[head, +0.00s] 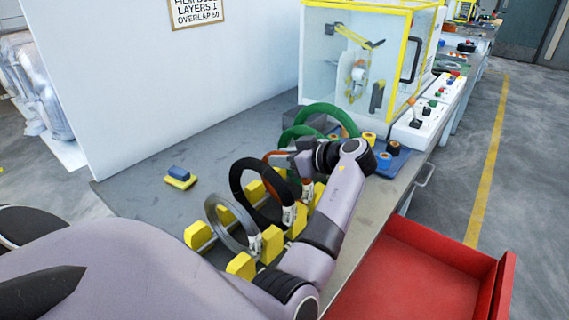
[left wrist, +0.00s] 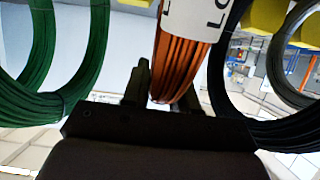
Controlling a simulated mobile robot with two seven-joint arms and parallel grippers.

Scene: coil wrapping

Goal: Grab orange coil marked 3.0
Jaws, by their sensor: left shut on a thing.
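The orange coil (head: 269,172) stands upright in the rack on the workbench, between the black coil (head: 240,187) and the green coils (head: 301,131). My left gripper (head: 287,160) reaches over from the right and is shut on the orange coil. In the left wrist view the orange coil (left wrist: 176,62) passes between the fingers of my left gripper (left wrist: 163,97). A white tag (left wrist: 198,14) wraps the coil there, but only part of its lettering shows, so the 3.0 mark cannot be read. My arm hides part of the coil in the head view. My right gripper is not in view.
A grey coil (head: 213,219) stands in front of the black one, among yellow rack blocks (head: 241,265). A glass-walled machine with a yellow frame (head: 371,8) stands behind. An open red drawer (head: 415,275) juts out at right. The left bench top is mostly clear.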

